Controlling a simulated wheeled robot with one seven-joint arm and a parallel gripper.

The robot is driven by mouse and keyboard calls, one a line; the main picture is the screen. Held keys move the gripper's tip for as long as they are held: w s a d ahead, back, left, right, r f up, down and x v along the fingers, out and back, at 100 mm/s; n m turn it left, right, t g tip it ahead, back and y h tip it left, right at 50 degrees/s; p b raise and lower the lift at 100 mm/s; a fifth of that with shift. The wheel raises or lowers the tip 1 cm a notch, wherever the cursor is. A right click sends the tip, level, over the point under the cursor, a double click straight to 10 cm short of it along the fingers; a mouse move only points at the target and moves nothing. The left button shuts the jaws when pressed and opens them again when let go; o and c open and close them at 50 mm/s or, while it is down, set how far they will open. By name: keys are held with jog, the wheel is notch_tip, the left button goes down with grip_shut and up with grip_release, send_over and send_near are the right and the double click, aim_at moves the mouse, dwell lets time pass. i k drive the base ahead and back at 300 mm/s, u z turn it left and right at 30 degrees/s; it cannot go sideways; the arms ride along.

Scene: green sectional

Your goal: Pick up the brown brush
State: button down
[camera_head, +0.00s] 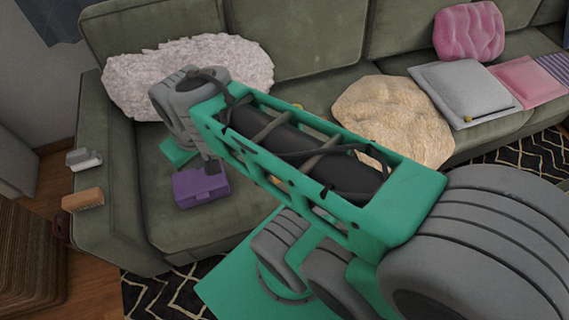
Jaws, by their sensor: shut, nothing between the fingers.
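A brown block-shaped thing, which looks like the brush (83,199), lies on the left armrest of the green sofa, near its outer edge. Its bristles cannot be made out. My arm reaches from the lower right across the seat. The end of my gripper (212,166) shows small and dark above the left seat cushion, partly hidden by my own arm. It is shut and empty, to the right of the brush and clearly apart from it.
A white and grey object (84,158) lies behind the brush on the armrest. A purple box (200,187) is on the left seat. A white fluffy pillow (190,62), a beige pillow (395,118) and a grey cushion (460,93) rest on the sofa.

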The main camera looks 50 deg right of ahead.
aim_at(76, 202)
jog(key=z, duration=1)
jog(key=k, duration=1.1)
jog(key=u, duration=1.85)
jog(key=i, duration=1.7)
jog(key=u, duration=0.05)
